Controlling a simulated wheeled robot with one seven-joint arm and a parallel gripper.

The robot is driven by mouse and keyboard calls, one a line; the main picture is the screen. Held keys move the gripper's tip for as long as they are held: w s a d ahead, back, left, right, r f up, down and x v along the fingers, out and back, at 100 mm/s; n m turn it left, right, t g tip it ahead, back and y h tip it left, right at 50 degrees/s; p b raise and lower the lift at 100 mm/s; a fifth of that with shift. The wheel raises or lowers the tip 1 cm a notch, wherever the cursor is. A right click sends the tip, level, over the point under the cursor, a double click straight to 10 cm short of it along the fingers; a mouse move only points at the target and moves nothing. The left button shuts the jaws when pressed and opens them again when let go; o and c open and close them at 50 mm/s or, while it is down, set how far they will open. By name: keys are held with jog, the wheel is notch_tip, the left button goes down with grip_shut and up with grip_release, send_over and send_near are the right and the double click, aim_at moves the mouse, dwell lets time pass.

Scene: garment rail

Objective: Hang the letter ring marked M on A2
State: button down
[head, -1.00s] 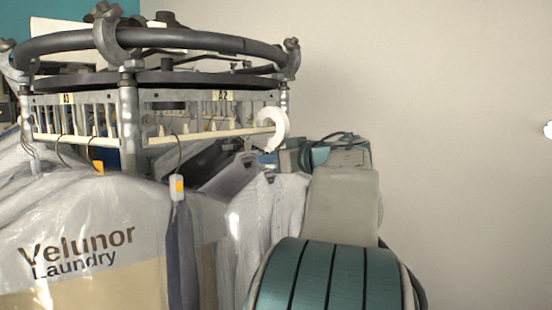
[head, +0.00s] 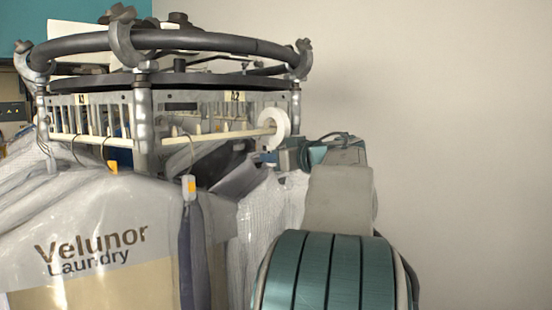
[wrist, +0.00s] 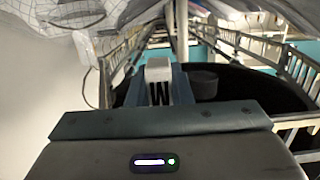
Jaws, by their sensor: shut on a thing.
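The white letter ring (head: 274,128) is at the right end of the cream rail (head: 215,136) below the A2 label (head: 235,96). The rail's end overlaps the ring's opening in the head view; I cannot tell whether the ring is around it or in front. In the wrist view the letter ring (wrist: 158,70) shows as a white block with a dark M below it, between the fingers. My gripper (wrist: 160,88) is shut on it. In the head view my gripper (head: 290,155) is just right of and below the ring, partly hidden by my arm.
A neighbouring section labelled A3 (head: 81,99) has its own pegs and hooks. Bagged garments (head: 90,240) hang below the round rack, whose dark hoop (head: 200,40) and posts (head: 143,130) stand close by. The right side by the bare wall is free.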

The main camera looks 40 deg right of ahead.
jog(key=shift+f+b, duration=0.4)
jog(key=shift+f, duration=0.75)
jog(key=c, duration=1.2)
grip_release()
jog(key=shift+c, duration=0.2)
jog(key=shift+s, duration=0.1)
jog(key=s+d+r+b, duration=0.1)
jog(key=s+r+b, duration=0.1)
jog(key=s, duration=1.1)
jog(key=shift+s+b, duration=0.3)
jog(key=shift+o, duration=1.2)
